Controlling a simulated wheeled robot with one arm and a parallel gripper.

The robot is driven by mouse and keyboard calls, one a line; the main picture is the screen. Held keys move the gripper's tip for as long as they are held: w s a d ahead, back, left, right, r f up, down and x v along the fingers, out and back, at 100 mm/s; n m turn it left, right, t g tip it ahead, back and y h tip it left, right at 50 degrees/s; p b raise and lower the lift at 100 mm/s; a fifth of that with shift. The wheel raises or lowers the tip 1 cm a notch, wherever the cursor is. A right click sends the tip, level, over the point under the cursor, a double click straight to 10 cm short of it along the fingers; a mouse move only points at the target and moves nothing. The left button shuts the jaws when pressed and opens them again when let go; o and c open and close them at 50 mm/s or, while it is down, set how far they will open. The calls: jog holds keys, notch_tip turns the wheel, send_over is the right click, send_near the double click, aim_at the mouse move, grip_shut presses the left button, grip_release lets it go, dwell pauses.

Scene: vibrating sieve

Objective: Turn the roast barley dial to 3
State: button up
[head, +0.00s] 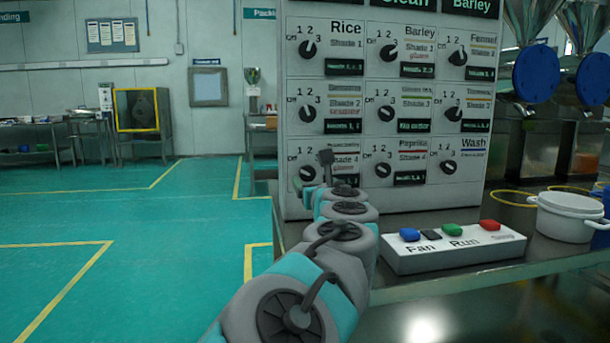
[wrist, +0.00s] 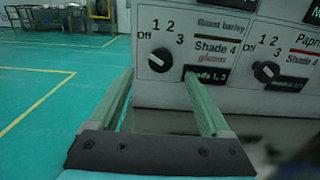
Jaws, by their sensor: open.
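In the head view the dial (head: 307,173) is at the panel's lower left. My gripper (wrist: 160,76) is open and empty, its two green fingers spread below and to either side of the dial. I cannot tell how far the fingertips are from the panel.
The paprika dial (wrist: 266,71) is right of the roast barley dial. More dials fill the panel (head: 350,205). A button box (head: 450,252) with blue, black, green and red buttons sits on the table before it, beside a white pot (head: 568,220). Open floor (head: 110,215) lies left.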

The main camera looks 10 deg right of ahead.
aim_at(308, 173)
jog(key=shift+w+d+r, duration=0.1)
jog(key=shift+w, duration=2.95)
jog(key=shift+c, duration=0.2)
grip_shut()
